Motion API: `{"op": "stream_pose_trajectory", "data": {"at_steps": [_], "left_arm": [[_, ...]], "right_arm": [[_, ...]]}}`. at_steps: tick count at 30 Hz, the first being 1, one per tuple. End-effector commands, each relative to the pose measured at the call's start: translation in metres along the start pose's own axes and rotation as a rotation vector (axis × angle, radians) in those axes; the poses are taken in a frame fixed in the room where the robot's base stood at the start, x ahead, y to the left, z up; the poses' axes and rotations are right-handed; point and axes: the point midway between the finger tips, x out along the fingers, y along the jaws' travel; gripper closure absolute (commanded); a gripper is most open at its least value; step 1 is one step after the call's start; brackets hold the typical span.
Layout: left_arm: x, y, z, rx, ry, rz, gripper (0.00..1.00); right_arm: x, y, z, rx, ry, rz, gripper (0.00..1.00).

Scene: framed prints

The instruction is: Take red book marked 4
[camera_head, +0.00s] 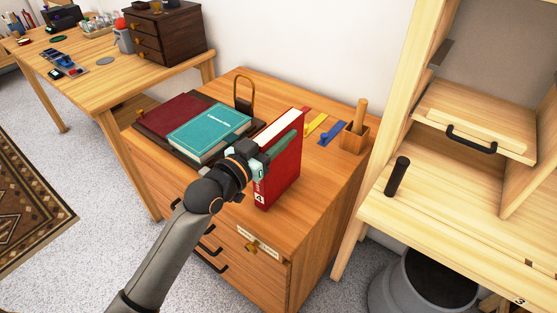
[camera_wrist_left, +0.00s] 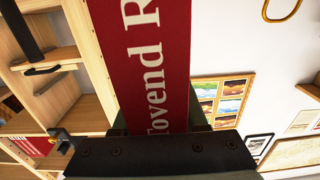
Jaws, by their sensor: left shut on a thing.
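In the left wrist view the red spine (camera_wrist_left: 155,60) with white lettering fills the middle, between the fingers, which are mostly hidden. I cannot tell whether the book's bottom edge touches the cabinet top. My right gripper is not in view.
A teal book (camera_head: 210,132) and a dark red book (camera_head: 178,115) lie on the cabinet (camera_head: 335,180). A metal loop stand (camera_head: 243,92), coloured strips (camera_head: 318,124) and a wooden holder (camera_head: 355,138) are behind. A pale desk unit (camera_head: 450,210) is at right, above a grey bin (camera_head: 425,285).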

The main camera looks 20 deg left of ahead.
Motion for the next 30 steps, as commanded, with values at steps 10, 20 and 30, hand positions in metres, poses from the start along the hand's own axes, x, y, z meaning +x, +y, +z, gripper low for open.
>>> {"op": "stream_pose_trajectory", "data": {"at_steps": [10,20,30], "left_arm": [[-0.0002,-0.0001,0.0002,0.0,0.0,0.0,1.0],[-0.0002,-0.0001,0.0003,0.0,-0.001,0.0,1.0],[-0.0002,-0.0001,0.0004,0.0,-0.001,0.0,1.0]], "right_arm": [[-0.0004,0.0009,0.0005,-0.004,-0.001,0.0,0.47],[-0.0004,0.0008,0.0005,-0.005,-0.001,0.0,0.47],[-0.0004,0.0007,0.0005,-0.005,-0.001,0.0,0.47]]}}
